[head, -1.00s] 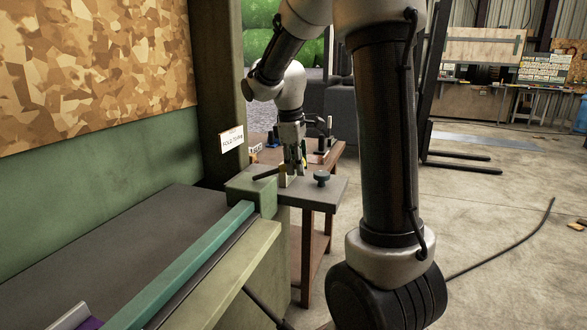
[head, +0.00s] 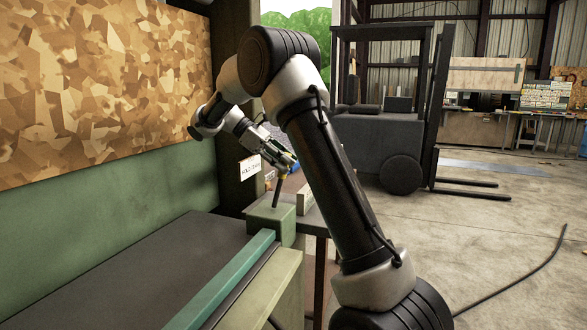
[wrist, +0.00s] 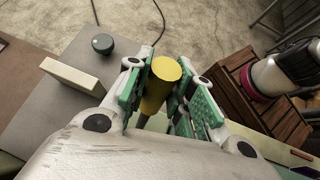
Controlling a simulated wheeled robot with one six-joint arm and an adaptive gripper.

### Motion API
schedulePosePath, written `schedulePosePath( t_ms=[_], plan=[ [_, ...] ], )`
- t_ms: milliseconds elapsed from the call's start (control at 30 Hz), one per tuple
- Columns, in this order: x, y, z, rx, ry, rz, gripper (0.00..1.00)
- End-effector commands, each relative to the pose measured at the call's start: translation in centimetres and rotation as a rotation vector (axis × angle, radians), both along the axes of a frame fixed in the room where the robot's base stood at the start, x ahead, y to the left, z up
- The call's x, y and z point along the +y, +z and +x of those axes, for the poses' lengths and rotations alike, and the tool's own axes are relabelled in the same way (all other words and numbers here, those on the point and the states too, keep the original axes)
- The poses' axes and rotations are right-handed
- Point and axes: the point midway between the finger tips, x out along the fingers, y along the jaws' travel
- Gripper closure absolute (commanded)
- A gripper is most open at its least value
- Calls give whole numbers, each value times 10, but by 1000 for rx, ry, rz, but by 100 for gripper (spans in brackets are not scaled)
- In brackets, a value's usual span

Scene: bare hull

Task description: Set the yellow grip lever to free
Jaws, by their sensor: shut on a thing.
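The grip lever (head: 277,196) stands on a green housing (head: 270,222) at the end of the bench, its dark shaft near upright. Its yellow grip (wrist: 160,84) shows in the wrist view between the two green finger pads. In the head view only a little yellow shows, mostly hidden by the fingers. My gripper (head: 284,166) is shut on the yellow grip, reaching it from the upper left. A small white label (head: 250,168) is on the green post behind the lever; I cannot read it surely.
A pale upright block (wrist: 72,76) and a dark round knob (wrist: 102,43) are on the grey plate beside the lever. A wooden table (wrist: 265,95) is close by. A dark forklift (head: 385,140) stands behind. The floor at right is mostly clear.

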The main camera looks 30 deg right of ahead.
Motion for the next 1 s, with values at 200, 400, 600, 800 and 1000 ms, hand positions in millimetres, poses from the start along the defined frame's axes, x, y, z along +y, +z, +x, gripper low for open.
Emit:
schedulePosePath(
  t_ms=[200,400,600,800,1000],
  plan=[
    [11,2,15,102,2,-79,100],
    [17,3,22,154,4,-121,100],
    [19,3,25,175,4,-138,100],
    [20,3,25,178,5,-138,100],
    [20,3,25,178,4,-137,73]
  ],
)
